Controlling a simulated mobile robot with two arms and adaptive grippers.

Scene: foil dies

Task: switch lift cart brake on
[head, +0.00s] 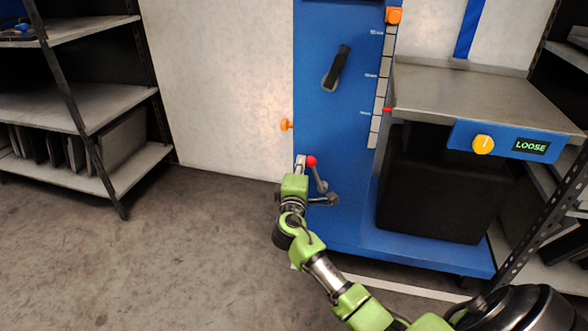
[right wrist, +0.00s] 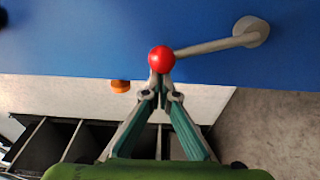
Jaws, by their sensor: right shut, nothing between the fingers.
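The blue lift cart (head: 345,215) stands in front of the pale wall. Low on its front, a grey lever (head: 320,182) carries a red ball knob (head: 311,161) at its upper end. In the right wrist view the red ball (right wrist: 161,59) shows at the end of the lever (right wrist: 215,45), which runs to a round pivot (right wrist: 251,31). My right gripper (head: 301,162) is shut and empty, its fingertips (right wrist: 163,86) right by the ball; I cannot tell whether they touch. A display (head: 531,146) reads LOOSE. My left gripper is not in view.
A yellow knob (head: 483,144) sits beside the display, under the metal platform (head: 470,95). A black handle (head: 337,68) is higher on the cart, and an orange knob (head: 286,124) sticks out at its left edge. Shelves (head: 75,105) stand left. The floor (head: 180,250) between is clear.

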